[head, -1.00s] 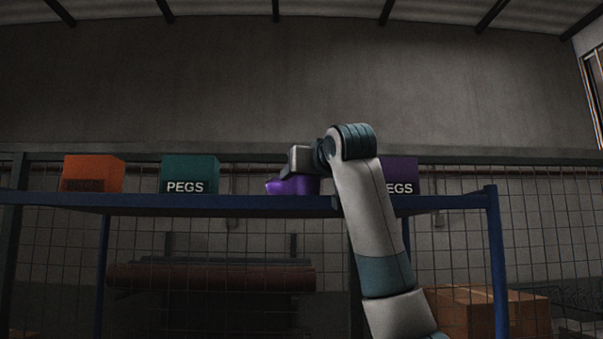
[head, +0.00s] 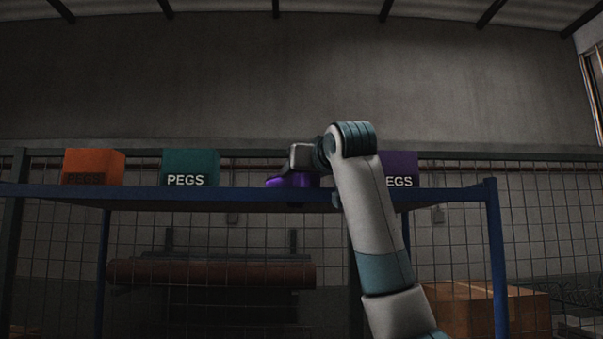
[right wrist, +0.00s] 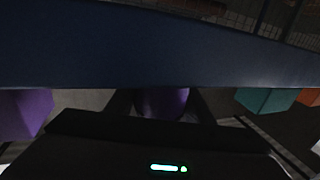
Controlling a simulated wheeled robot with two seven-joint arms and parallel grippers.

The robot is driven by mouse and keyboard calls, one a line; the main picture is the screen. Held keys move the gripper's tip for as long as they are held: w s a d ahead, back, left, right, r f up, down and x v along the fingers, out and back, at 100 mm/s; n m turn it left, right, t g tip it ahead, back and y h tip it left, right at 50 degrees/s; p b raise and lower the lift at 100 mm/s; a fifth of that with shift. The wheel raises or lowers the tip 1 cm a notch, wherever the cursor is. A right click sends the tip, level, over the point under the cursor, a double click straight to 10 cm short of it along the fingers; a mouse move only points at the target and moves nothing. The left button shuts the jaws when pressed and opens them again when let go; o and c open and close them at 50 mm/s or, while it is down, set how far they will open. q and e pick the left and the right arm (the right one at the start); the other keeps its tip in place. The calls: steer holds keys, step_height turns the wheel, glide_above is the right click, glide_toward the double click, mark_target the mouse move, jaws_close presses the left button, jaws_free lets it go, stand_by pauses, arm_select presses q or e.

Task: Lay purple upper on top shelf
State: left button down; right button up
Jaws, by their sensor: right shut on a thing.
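The purple upper (head: 290,181) is at the top shelf (head: 235,197), just above its front edge in the head view. I cannot tell whether it touches the shelf. My right gripper (head: 300,172) is shut on the upper from above. The right wrist view shows the purple upper (right wrist: 163,102) between the dark fingers, partly cut off by the blue shelf edge (right wrist: 150,48). My left gripper is not in view.
A teal PEGS bin (head: 190,166) and an orange bin (head: 93,167) stand on the shelf to the left. A purple PEGS bin (head: 402,168) stands to the right, partly behind my arm. Shelf room shows between the teal bin and the upper.

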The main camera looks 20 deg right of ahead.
steer(key=shift+f, duration=0.35)
stand_by(0.3)
steer(key=o, duration=1.2)
steer(key=shift+s+b, duration=0.15)
steer(key=shift+b, duration=0.2)
steer(key=shift+s+b, duration=0.4)
steer(key=shift+s, duration=0.1)
steer(key=s+b, duration=0.9)
steer(key=s, duration=0.7)
steer(key=shift+d, duration=0.15)
